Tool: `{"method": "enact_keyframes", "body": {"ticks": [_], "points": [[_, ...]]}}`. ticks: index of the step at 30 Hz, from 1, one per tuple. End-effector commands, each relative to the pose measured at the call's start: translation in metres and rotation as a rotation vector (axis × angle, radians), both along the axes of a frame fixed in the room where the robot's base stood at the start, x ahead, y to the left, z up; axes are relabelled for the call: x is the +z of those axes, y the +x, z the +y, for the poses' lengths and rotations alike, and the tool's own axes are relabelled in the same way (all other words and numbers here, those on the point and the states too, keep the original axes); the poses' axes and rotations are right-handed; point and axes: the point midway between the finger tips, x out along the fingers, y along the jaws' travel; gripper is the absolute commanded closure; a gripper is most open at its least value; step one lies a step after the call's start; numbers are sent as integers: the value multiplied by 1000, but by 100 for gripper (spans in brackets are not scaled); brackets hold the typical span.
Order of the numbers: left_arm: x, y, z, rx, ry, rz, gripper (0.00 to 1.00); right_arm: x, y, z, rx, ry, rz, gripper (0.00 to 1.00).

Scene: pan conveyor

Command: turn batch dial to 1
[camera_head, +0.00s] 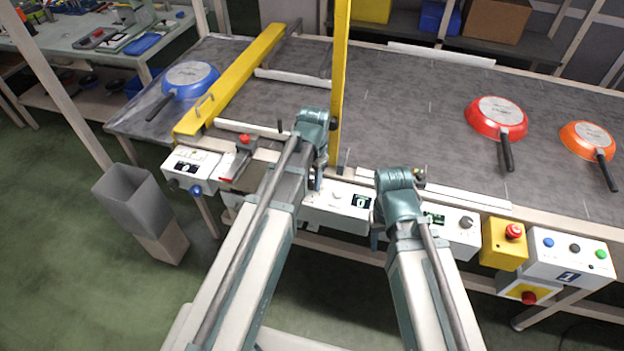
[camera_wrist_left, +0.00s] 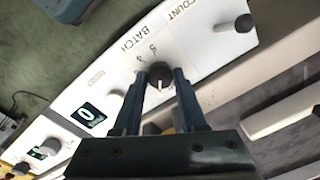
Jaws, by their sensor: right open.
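The batch dial (camera_wrist_left: 160,76) is a small black knob with a white pointer mark on a white control box marked BATCH. In the left wrist view the figures 4 and 5 show beside it, and the pointer faces the gripper side, away from them. My left gripper (camera_wrist_left: 160,73) has one finger on each side of the dial, with a gap seen at each side. The box's display (camera_wrist_left: 88,116) reads 0; it also shows in the head view (camera_head: 361,201). There my left arm hides the dial. My right gripper (camera_head: 418,178) is over the neighbouring box, mostly hidden by its wrist.
A white box with display and knob (camera_head: 466,222) stands to the right, then a yellow emergency-stop box (camera_head: 504,244). A yellow gate post (camera_head: 340,80) rises behind my left wrist. Blue (camera_head: 190,78), red (camera_head: 497,118) and orange (camera_head: 588,140) pans lie on the conveyor.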

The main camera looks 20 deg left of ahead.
Motion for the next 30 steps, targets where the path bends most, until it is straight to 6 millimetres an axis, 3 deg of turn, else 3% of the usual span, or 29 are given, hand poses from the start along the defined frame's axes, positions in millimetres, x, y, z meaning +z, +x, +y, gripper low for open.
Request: {"method": "enact_keyframes", "body": {"ticks": [1,4,19,30], "points": [[0,0,0,0,0,0,48,0,0,0,0,0,0,50],[0,0,0,0,0,0,31,0,0,0,0,0,0,50],[8,0,0,1,0,0,31,8,0,0,0,0,0,50],[53,-1,-1,0,0,0,31,53,0,0,0,0,0,50]]}}
